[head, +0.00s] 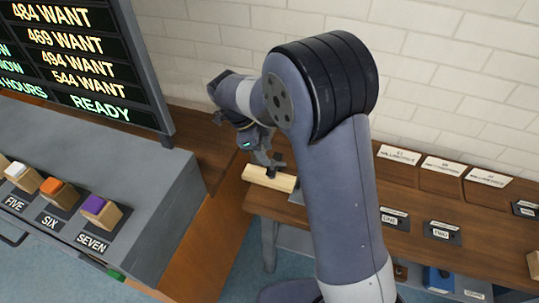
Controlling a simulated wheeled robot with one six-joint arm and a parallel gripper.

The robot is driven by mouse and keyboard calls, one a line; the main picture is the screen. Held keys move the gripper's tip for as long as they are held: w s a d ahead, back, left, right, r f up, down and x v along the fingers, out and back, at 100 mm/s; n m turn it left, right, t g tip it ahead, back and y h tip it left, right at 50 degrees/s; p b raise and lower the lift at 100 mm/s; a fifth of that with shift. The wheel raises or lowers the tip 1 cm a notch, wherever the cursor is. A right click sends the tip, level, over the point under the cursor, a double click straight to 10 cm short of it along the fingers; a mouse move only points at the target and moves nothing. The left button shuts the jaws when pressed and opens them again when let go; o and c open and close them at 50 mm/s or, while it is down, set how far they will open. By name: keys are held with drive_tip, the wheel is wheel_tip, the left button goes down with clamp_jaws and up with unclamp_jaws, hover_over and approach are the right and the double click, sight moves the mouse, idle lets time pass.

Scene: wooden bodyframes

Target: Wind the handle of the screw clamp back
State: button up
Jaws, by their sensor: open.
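My gripper (266,160) is at the back left end of the wooden bench, pointing down just above a pale wooden bar (260,178). The gripper is small in the picture and open. A small dark piece (272,172) stands at the bar, right by the fingertips; it may be part of the screw clamp, but its shape is too small to make out. I cannot tell whether the fingers are around it or beside it. My arm hides the bench to the right of the bar. The clamp's handle cannot be made out clearly.
The brown bench (410,240) runs right along a white brick wall, with label cards (400,155) and black label plates on it. At left stands a grey console (120,190) with coloured blocks, under a dark display board (80,60). Blue floor shows between them.

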sight(272, 161)
drive_tip(key=shift+x, duration=1.75)
clamp_jaws()
